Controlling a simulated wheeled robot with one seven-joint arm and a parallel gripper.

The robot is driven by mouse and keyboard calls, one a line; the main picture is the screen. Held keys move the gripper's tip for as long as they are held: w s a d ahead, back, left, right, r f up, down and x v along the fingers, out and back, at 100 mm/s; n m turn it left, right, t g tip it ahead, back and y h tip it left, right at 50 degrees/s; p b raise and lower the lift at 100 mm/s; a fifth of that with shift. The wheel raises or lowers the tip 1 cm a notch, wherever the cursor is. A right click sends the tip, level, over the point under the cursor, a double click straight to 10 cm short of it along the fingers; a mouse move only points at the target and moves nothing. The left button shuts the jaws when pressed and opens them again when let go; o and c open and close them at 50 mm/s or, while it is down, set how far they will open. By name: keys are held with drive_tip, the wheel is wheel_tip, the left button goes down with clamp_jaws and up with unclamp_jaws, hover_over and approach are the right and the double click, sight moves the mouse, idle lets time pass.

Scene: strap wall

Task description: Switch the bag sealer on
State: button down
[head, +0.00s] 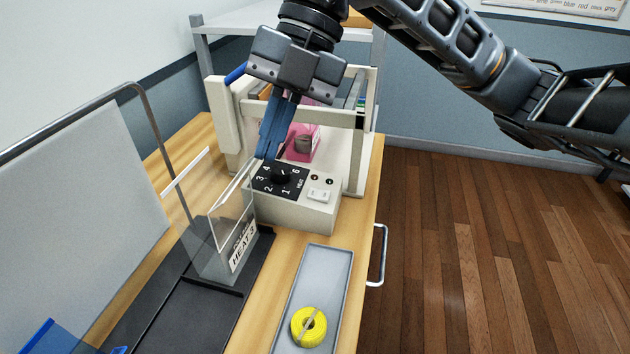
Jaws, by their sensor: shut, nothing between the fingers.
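The bag sealer (325,215) is a cream machine on the wooden bench, with a frame standing behind its front box. Its front box carries a black dial (280,176) marked with numbers and HEAT. To the right of the dial is a white rocker switch (319,195), with two small dark round lamps above it. I cannot tell the switch's position. My gripper (268,157) points down with its blue fingers shut and empty. Its tips are just above and behind the dial's left part, left of the switch. I cannot tell whether they touch the panel.
A clear upright sign holder (222,235) reading HEAT 3 stands left of the sealer. A grey tray (338,270) with a yellow strap roll (308,327) lies in front. A pink item (300,142) sits inside the sealer frame. Open floor (480,260) lies to the right.

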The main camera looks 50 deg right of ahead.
sight(326, 194)
drive_tip(key=d+f+m+h, duration=0.1)
drive_tip(key=d+m+h, duration=0.3)
drive_tip(key=d, duration=0.8)
drive_tip(key=shift+d+g+h, duration=0.25)
drive_tip(key=shift+g+h, duration=0.15)
drive_tip(key=shift+h, duration=0.7)
drive_tip(key=shift+s+f, duration=0.1)
wheel_tip(326, 194, down, 14)
drive_tip(key=shift+a+p, duration=0.1)
drive_tip(key=shift+p, duration=1)
drive_tip(key=shift+w, duration=0.2)
